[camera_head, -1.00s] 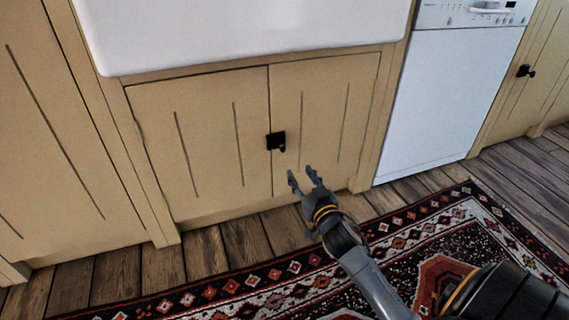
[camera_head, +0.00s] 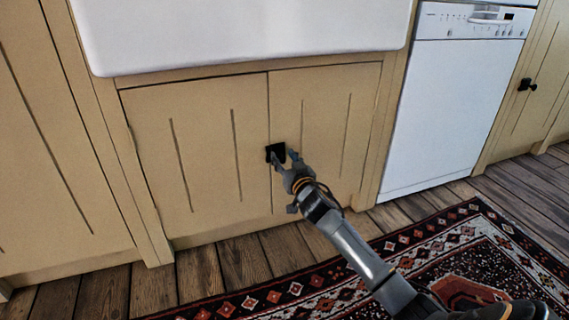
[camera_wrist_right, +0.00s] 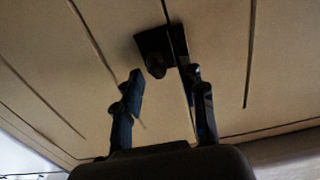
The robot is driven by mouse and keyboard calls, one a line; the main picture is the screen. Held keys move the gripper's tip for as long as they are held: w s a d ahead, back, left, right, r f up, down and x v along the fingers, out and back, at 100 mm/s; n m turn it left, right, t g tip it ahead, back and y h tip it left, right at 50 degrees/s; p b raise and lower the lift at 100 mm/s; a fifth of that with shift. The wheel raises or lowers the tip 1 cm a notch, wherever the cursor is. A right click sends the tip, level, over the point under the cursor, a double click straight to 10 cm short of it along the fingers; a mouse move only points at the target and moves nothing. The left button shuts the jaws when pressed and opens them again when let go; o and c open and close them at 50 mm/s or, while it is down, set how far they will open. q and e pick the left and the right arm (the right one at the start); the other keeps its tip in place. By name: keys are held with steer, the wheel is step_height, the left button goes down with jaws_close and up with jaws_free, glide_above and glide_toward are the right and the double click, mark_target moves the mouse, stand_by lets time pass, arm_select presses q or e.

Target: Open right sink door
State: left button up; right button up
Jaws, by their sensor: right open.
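The right sink door (camera_head: 325,120) is the right one of two cream cabinet doors under the white sink. It looks closed, level with the left door (camera_head: 190,150). A small black latch with a knob (camera_head: 275,152) sits at the seam between the doors. It also shows in the right wrist view (camera_wrist_right: 155,62), beyond the fingertips. My right gripper (camera_head: 285,158) is at the latch, partly covering it in the head view. In the right wrist view its two fingers (camera_wrist_right: 168,82) are apart, with nothing between them. My left gripper is not in view.
The white sink (camera_head: 240,35) overhangs the doors. A white dishwasher (camera_head: 450,110) stands to the right, with another cream cabinet beyond it. A patterned rug (camera_head: 300,295) lies on the wooden floor in front.

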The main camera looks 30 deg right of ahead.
steer(key=shift+w, duration=0.1)
jaws_close()
stand_by(0.4)
